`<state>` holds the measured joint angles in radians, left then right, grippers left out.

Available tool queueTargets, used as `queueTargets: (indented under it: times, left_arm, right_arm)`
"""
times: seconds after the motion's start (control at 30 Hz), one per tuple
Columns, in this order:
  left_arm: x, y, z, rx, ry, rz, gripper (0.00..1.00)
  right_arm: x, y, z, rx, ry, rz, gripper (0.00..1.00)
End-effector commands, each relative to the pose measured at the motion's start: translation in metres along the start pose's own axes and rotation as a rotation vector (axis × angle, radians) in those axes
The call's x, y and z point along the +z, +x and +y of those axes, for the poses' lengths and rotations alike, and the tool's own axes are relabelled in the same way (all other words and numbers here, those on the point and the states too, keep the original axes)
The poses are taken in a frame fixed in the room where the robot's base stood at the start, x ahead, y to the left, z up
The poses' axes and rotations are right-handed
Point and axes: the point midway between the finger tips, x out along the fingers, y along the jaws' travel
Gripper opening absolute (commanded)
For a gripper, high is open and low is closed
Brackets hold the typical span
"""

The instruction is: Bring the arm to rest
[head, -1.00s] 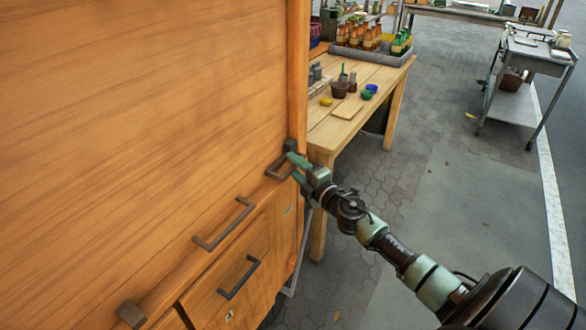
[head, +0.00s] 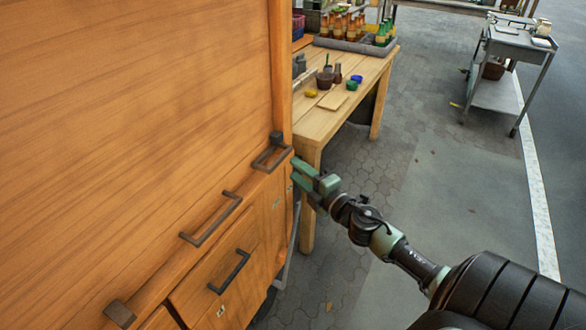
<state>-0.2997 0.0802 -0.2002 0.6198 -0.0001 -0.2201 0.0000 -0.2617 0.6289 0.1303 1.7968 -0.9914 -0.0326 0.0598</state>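My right gripper (head: 296,172) is green and stands just right of the wooden cabinet's (head: 130,130) front corner. Its two fingers are apart, with nothing seen between them. The fingertips point at a dark metal handle (head: 268,160) at the cabinet's right end, and a small gap seems to lie between them. My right arm reaches in from the lower right. My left gripper is not in view.
Another bar handle (head: 212,220) and a drawer handle (head: 230,272) stick out from the cabinet. Behind stands a wooden table (head: 318,122) with bowls, a board and a bottle tray (head: 340,44). A metal cart (head: 512,42) stands at upper right. Paved floor (head: 430,170) is open between.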

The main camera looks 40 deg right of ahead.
Motion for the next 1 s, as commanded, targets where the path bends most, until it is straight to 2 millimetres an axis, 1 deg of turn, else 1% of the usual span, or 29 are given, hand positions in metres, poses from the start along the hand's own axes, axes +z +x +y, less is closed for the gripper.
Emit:
queueTargets:
  times: [0.5, 0.57, 0.63, 0.67, 0.77, 0.8, 0.87, 0.9, 0.97, 1.0]
  left_arm:
    - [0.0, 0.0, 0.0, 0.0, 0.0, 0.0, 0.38]
    - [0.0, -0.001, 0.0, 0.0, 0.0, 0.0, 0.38]
    - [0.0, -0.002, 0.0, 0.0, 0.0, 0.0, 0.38]
    - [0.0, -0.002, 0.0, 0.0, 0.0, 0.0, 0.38]
    - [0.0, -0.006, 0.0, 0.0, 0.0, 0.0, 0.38]
    - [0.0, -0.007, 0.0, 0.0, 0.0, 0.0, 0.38]
    - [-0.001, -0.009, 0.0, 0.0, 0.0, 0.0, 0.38]
    - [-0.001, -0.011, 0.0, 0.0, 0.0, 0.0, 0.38]
    - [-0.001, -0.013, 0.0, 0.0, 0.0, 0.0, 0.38]
    - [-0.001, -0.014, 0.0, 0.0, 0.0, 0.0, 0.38]
  right_arm:
    - [0.0, 0.0, 0.0, 0.0, 0.001, 0.0, 0.38]
    - [0.001, -0.001, -0.005, -0.008, 0.01, -0.005, 0.38]
    - [0.005, -0.003, -0.02, -0.034, 0.041, -0.022, 0.38]
    - [0.008, -0.004, -0.031, -0.052, 0.064, -0.034, 0.38]
    - [0.017, -0.014, -0.085, -0.142, 0.171, -0.093, 0.38]
    - [0.02, -0.022, -0.113, -0.188, 0.224, -0.125, 0.38]
    - [0.022, -0.036, -0.157, -0.261, 0.308, -0.176, 0.38]
    - [0.022, -0.048, -0.185, -0.309, 0.362, -0.211, 0.38]
    - [0.019, -0.068, -0.228, -0.381, 0.441, -0.263, 0.38]
    - [0.016, -0.082, -0.255, -0.428, 0.49, -0.299, 0.38]
